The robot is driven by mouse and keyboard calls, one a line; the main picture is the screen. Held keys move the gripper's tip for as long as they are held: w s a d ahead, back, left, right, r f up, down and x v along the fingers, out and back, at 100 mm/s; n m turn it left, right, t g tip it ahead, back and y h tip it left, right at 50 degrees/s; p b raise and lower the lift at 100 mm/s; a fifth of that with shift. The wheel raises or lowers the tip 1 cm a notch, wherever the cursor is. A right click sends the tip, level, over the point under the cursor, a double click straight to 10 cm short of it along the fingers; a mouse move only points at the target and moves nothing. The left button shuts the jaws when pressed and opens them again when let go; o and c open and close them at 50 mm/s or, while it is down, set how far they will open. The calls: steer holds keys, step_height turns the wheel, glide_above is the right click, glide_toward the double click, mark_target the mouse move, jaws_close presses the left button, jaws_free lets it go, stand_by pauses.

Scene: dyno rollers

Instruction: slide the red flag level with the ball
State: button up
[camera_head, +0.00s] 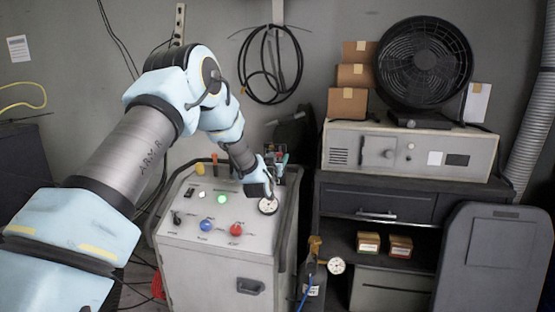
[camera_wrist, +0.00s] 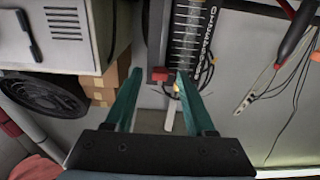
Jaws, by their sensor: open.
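The red flag (camera_wrist: 160,74) is a small red block at the left edge of a dark upright gauge (camera_wrist: 185,40) with white tick marks, in the wrist view. My gripper (camera_wrist: 157,76) is open. Its two teal fingers stand on either side of the flag, with gaps visible; I cannot tell how deep the flag sits between them. A small yellowish spot (camera_wrist: 177,89) shows beside the right finger; I cannot tell whether it is the ball.
The console top has a lit green button (camera_head: 222,198), blue knob (camera_head: 206,225), red knob (camera_head: 236,230) and round dial (camera_head: 268,206) below my gripper. A cabinet (camera_head: 380,204) with a black fan (camera_head: 424,63) stands right. Cables (camera_wrist: 290,95) hang right of the gauge in the wrist view.

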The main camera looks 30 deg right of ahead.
steer(key=b+v, duration=0.4)
steer(key=v, duration=0.6)
steer(key=shift+s+a, duration=0.3)
stand_by(0.4)
